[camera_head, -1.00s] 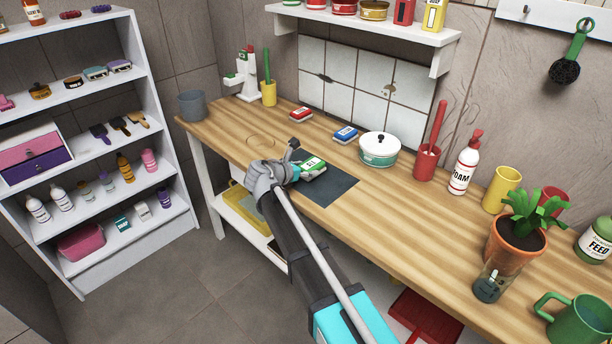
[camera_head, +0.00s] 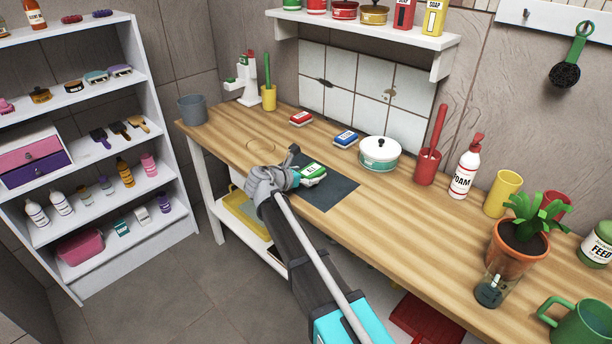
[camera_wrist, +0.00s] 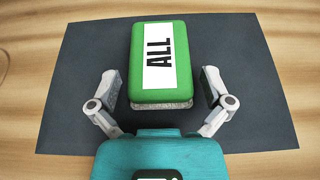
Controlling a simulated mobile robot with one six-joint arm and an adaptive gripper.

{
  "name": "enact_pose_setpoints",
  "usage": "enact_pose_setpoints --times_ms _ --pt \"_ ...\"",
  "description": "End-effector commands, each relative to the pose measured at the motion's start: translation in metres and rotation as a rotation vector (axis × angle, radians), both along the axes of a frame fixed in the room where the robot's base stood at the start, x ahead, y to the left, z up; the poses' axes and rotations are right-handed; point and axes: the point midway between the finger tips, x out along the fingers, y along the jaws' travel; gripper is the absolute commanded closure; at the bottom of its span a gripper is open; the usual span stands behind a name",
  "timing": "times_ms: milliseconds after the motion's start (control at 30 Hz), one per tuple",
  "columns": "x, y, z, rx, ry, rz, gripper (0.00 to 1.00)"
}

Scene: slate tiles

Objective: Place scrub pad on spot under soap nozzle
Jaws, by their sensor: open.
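A green scrub pad (camera_head: 312,172) with a white label lies on a dark mat (camera_head: 338,190) on the wooden counter. In the wrist view the pad (camera_wrist: 158,62) reads "ALL" and shows a pale underside. My gripper (camera_wrist: 160,88) is open, with one finger on each side of the pad's near end and gaps on both sides. In the head view my gripper (camera_head: 294,168) is at the pad's left. A white soap dispenser (camera_head: 247,80) stands at the counter's far left end. A faint ring (camera_head: 261,145) marks the counter in front of it.
A red pad (camera_head: 301,119) and a blue pad (camera_head: 345,138) lie behind the mat. A white-lidded pot (camera_head: 380,153) and a red brush holder (camera_head: 426,165) stand to the right. A grey cup (camera_head: 193,110) is at the left end. Counter between mat and ring is clear.

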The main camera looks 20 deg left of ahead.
Motion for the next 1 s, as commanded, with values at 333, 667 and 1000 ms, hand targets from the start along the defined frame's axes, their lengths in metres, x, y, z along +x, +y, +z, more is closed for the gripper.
enact_pose_setpoints --times_ms 333,667,1000 --pt "0.0 0.0 0.004 0.0 0.0 0.0 0.0" --pt "-0.034 0.014 0.021 0.0 0.0 0.003 0.0" --pt "-0.081 0.033 0.042 0.0 0.0 0.003 0.0"
